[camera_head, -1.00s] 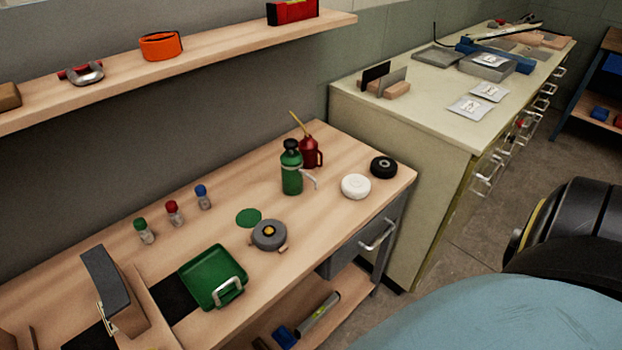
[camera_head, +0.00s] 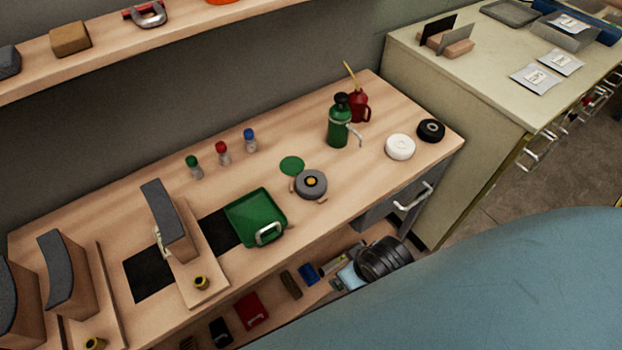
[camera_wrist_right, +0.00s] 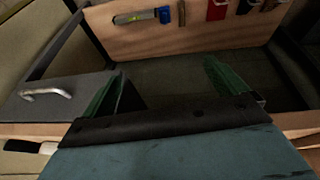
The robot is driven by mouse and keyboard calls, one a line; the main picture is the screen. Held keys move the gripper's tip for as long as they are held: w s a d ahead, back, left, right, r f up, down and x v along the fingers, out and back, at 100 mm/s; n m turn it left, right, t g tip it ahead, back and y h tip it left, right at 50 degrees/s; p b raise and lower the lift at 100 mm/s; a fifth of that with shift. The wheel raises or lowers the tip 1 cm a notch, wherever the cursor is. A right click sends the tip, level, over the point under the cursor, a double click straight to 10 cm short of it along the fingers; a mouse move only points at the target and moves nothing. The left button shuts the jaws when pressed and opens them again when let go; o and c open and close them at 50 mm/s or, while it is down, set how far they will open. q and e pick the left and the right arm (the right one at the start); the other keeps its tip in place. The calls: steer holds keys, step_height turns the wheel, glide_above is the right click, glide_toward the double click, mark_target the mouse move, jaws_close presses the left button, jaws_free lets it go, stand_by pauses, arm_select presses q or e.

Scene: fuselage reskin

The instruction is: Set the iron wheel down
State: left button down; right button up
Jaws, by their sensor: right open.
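The round grey metal wheel-like piece (camera_head: 311,184) with a yellow centre lies flat on the wooden bench, between the green tray and the green bottle. I cannot tell for sure that it is the iron wheel. A white disc (camera_head: 400,146) and a black disc (camera_head: 431,130) lie at the bench's right end. My right gripper is low at the bench's front, by the lower shelf, partly hidden behind my arm in the head view. In the right wrist view its green fingers (camera_wrist_right: 164,88) are apart with nothing between them. My left gripper is not in view.
On the bench (camera_head: 340,215) stand a green tray (camera_head: 256,215), a green bottle (camera_head: 339,125), a red oil can (camera_head: 359,106) and small capped jars. The drawer handle (camera_head: 413,196) sticks out in front. The lower shelf (camera_wrist_right: 200,38) holds several small tools.

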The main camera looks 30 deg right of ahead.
steer(key=w+r+n+t, duration=0.1)
steer(key=w+r+t, duration=0.4)
steer(key=r, duration=0.5)
steer(key=w+r+n+t+h+p, duration=0.1)
steer(key=w+r+t, duration=0.3)
steer(key=w+r, duration=0.4)
steer(key=w+r+n+t, duration=0.2)
steer(key=w+r+t, duration=0.25)
steer(key=r, duration=0.65)
steer(key=w+a+r+n+g+y, duration=0.15)
steer(key=a+r+n+y, duration=0.35)
steer(key=a+n+y, duration=0.5)
steer(key=w+a+r+n+g+y, duration=0.1)
steer(key=a+r+n+g+y, duration=0.1)
steer(key=a+r+n+y, duration=0.55)
steer(key=n+g+h, duration=1.4)
steer(key=h, duration=0.2)
glide_above(311, 181)
step_height(311, 181, down, 28)
steer(key=shift+w+d, duration=0.15)
steer(key=shift+f+b, duration=0.3)
steer(key=shift+f, duration=2.9)
